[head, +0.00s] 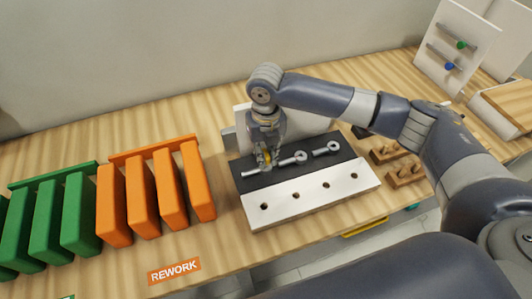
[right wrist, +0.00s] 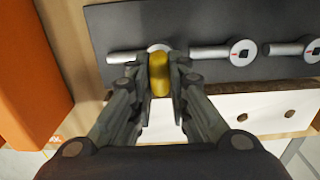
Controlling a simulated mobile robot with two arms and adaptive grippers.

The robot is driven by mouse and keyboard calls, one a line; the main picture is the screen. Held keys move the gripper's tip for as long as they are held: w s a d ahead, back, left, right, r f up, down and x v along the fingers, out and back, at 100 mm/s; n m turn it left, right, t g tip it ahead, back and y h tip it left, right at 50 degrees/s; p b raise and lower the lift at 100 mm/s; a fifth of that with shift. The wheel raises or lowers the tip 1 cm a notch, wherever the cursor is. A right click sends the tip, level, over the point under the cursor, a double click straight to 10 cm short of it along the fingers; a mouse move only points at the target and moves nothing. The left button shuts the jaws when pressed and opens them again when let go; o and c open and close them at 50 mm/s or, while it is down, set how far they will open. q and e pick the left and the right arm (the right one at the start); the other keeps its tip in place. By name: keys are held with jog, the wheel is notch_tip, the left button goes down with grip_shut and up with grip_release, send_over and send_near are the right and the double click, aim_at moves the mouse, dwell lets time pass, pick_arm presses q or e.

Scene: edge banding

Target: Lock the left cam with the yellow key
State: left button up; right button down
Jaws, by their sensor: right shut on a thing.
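My right gripper (head: 264,159) is shut on the yellow key (right wrist: 159,76), which stands between its fingers in the right wrist view. The key is over the left cam (right wrist: 124,57), whose bar points left and whose round head is mostly hidden behind the key and fingers. I cannot tell how deep the key sits in it. The middle cam (head: 297,158) and right cam (head: 327,148) lie to the right on the dark strip (head: 312,164), with slotted round heads. My left gripper is not in view.
A white board with several holes (head: 310,195) lies in front of the dark strip. Orange panels (head: 140,200) and green panels (head: 78,218) stand at left. Wooden blocks with pegs (head: 404,173) lie to the right. A REWORK label (head: 174,271) is at the front edge.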

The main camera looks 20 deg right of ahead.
jog(key=shift+f+p, duration=0.1)
jog(key=shift+p, duration=0.25)
jog(key=shift+f, duration=0.85)
dwell(1.3)
jog(key=shift+a+m+p, duration=0.15)
jog(key=shift+m+p, duration=1.9)
jog(key=shift+m, duration=0.45)
